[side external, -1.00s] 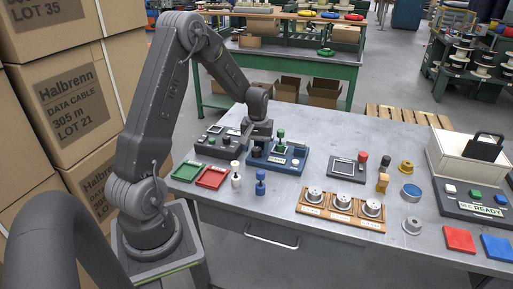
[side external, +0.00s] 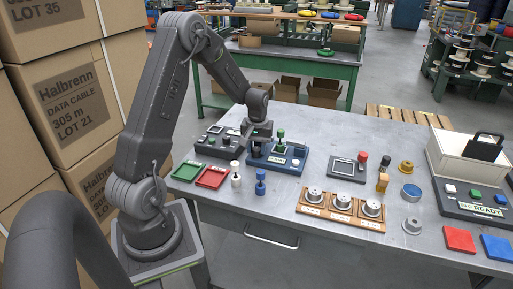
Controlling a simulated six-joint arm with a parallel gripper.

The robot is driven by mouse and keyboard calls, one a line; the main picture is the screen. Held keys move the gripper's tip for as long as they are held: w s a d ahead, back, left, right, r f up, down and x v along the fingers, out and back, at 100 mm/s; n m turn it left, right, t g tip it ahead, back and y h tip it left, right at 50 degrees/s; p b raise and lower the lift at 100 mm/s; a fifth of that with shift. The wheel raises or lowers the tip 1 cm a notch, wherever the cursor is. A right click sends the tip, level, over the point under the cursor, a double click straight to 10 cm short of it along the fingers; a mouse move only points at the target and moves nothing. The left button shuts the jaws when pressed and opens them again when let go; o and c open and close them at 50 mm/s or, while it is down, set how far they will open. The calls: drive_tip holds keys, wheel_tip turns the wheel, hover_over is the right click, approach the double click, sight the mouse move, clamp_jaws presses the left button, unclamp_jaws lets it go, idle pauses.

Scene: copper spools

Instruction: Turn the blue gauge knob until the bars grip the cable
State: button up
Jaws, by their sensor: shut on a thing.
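The blue gauge (side external: 290,166) is a blue block on the near left part of the metal table, with a small screen, a green-topped lever and a white knob on top. My gripper (side external: 256,148) points down at the left end of this gauge and is shut on its knob. The knob is mostly hidden by the fingers. The bars and the cable are too small or hidden to make out, so I cannot tell whether they touch.
A dark grey device (side external: 213,146) stands close to the left of my gripper. Green (side external: 187,171) and red (side external: 212,177) trays, a white peg (side external: 236,176) and a blue peg (side external: 261,184) stand nearer. A wooden rack (side external: 341,211) holds three metal dials to the right.

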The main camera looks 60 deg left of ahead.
sight(257, 149)
drive_tip(key=shift+m, duration=0.3)
drive_tip(key=m, duration=0.4)
drive_tip(key=shift+m, duration=2.1)
drive_tip(key=o, duration=0.9)
drive_tip(key=shift+o, duration=0.2)
wheel_tip(257, 149, up, 14)
drive_tip(key=shift+d, duration=0.15)
drive_tip(key=shift+c, duration=0.3)
